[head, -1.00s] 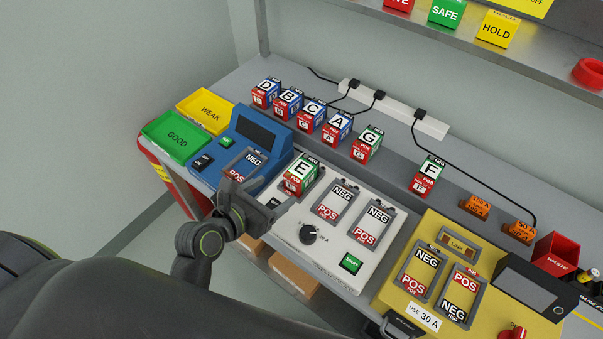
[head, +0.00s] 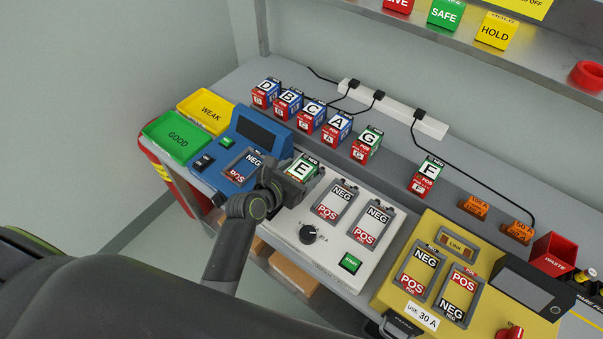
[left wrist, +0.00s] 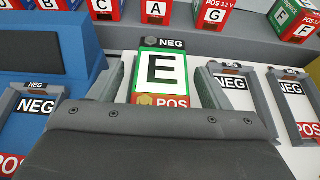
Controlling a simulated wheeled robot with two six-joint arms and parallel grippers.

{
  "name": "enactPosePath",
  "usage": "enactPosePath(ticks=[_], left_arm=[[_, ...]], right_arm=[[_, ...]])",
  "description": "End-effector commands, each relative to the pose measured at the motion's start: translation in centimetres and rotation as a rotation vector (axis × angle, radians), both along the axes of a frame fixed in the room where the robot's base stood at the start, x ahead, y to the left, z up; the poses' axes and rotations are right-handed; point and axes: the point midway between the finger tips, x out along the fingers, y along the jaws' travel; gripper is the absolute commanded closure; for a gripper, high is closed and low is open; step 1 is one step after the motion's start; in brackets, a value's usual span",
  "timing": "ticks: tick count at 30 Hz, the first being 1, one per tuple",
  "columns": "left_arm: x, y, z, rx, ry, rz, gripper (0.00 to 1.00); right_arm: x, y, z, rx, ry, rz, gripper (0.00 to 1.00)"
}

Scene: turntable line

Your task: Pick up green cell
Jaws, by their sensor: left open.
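A green-and-red cell marked E (head: 302,169) sits in the leftmost slot of the white charger (head: 322,240). My left gripper (head: 287,184) is open at this cell and covers its near side in the head view. In the left wrist view the cell E (left wrist: 165,68) stands between the two fingers, one on each side; I cannot tell whether they touch it. Two other green-topped cells, G (head: 366,143) and F (head: 428,173), stand in the back row. My right gripper is not in view.
Blue-topped cells D (head: 264,90), B, C and A stand left of G. A blue tester (head: 232,172) stands left of the charger, beside green (head: 172,138) and yellow (head: 207,109) trays. A yellow unit (head: 440,240) and a red waste bin (head: 555,254) are at right.

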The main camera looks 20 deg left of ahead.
Motion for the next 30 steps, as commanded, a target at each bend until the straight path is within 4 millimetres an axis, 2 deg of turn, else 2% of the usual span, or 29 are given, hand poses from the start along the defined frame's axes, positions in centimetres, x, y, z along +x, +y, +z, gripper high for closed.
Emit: enactPosePath(ticks=[4, 11, 14, 27, 30], left_arm=[[0.83, -0.33, -0.38, 0.0, 0.001, 0.0, 0.29], [0.89, -0.34, -0.44, -0.001, 0.001, 0.0, 0.29], [0.88, -0.35, -0.43, -0.001, 0.001, 0.0, 0.4], [0.86, -0.34, -0.43, -0.001, 0.001, 0.0, 0.96], [0.94, -0.35, -0.23, -0.001, -0.004, 0.001, 0.96]], right_arm=[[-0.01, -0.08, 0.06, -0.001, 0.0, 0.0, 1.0], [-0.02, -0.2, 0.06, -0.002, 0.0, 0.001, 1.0], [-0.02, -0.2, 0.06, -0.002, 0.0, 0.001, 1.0], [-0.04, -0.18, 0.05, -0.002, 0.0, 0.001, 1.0], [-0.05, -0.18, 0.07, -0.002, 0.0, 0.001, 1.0]])
